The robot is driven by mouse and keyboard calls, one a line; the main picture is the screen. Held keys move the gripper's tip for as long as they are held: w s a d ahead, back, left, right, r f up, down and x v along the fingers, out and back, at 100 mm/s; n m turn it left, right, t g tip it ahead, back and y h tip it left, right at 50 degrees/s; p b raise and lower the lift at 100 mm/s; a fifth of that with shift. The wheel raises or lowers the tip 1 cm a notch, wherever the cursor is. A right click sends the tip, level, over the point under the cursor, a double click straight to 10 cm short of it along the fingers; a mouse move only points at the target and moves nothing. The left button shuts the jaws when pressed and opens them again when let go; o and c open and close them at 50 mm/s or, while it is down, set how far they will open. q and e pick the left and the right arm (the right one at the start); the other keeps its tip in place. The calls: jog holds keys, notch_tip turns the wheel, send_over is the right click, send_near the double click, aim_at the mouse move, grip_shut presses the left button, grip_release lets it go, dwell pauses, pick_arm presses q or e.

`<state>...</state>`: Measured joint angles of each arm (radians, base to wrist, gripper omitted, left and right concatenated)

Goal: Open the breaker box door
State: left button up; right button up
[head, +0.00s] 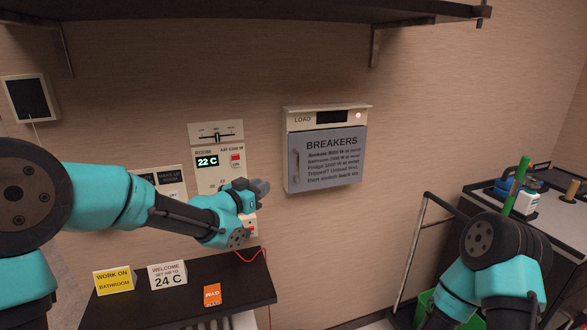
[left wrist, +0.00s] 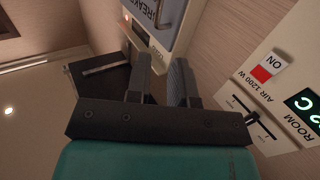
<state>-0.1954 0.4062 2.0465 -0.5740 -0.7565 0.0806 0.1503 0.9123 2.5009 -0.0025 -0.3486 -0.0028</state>
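The breaker box (head: 300,112) is on the wall, a pale case with a red light. Its grey door (head: 340,150), labelled BREAKERS, looks shut, with a vertical handle (head: 296,166) along its left edge. In the left wrist view, the door (left wrist: 150,10) and handle (left wrist: 167,12) show at the top, beyond the fingers. My left gripper (head: 262,188) is left of the box and slightly below the handle, apart from it. In the left wrist view its fingers (left wrist: 160,80) stand apart with nothing between them. My right arm is at lower right; its gripper is not visible.
A room control panel (head: 217,165) is on the wall behind my left gripper. A dark shelf (head: 190,290) with small signs is below. Another shelf (head: 270,10) hangs above. A cart (head: 540,215) with bottles stands at right. The wall right of the box is clear.

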aim_at(297, 168)
pick_arm(q)
jog(key=shift+w+d, duration=0.1)
jog(key=shift+w, duration=0.05)
jog(key=x, duration=1.7)
jog(key=shift+f, duration=0.1)
grip_shut()
